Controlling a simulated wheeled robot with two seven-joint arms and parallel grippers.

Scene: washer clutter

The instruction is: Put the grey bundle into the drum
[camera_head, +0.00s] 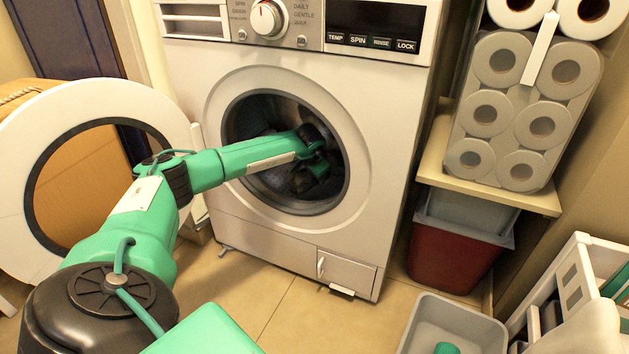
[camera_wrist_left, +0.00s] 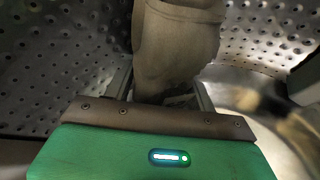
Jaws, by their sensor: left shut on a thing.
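The washer's drum (camera_wrist_left: 265,45) has perforated metal walls that fill the left wrist view. In the head view, the round drum opening (camera_head: 262,112) faces me, and my left arm reaches through it. My left gripper (camera_wrist_left: 165,98) is inside the drum, shut on the grey bundle (camera_wrist_left: 176,45). The bundle looks brownish grey and stands out beyond the fingers, between the drum walls. In the head view it is hard to make out in the dark drum behind the wrist. My right gripper is not in view.
The round washer door (camera_head: 92,96) stands wide open at the left, beside my arm. A shelf with toilet rolls (camera_head: 518,110) and a red bin (camera_head: 452,256) stand right of the washer. A grey tub (camera_head: 480,322) is on the floor at the lower right.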

